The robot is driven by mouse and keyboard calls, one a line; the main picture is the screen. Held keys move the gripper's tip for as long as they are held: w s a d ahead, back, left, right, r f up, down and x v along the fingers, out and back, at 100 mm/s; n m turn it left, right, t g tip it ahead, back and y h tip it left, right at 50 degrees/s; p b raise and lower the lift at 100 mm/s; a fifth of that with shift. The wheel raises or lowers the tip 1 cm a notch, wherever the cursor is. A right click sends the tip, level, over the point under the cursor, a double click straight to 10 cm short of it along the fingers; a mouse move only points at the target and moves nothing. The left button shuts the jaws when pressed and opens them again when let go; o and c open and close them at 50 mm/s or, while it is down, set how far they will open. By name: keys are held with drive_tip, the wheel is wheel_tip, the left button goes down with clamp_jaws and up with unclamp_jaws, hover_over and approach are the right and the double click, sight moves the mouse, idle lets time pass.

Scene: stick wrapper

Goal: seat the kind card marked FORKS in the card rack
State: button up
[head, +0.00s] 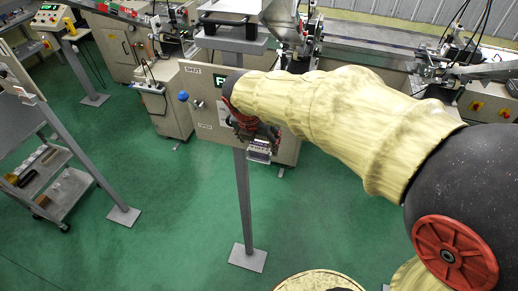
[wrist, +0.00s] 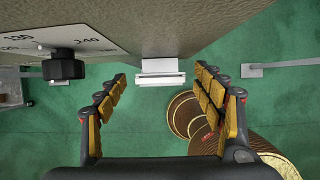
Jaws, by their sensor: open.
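My gripper (wrist: 158,88) is open in the wrist view, with one yellow-padded finger on each side and nothing held between them. Straight ahead of the gap is a small white slotted holder (wrist: 162,72) at the lower edge of a grey panel; it looks like the card rack. The fingers do not touch it. In the head view my gripper (head: 250,128) is partly hidden by my arm, in front of the panel. The small white holder (head: 260,150) shows just below it. I cannot make out a card marked FORKS in either view.
The grey panel (head: 197,110) stands on a post and carries a blue knob (head: 183,97). A black knob (wrist: 64,66) sticks out beside a printed scale in the wrist view. A cart (head: 58,185) stands at the left.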

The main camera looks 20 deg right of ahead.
drive_tip(key=shift+x, duration=0.85)
drive_tip(key=c, duration=1.1)
drive_tip(key=shift+c, duration=0.5)
drive_tip(key=shift+r, duration=0.15)
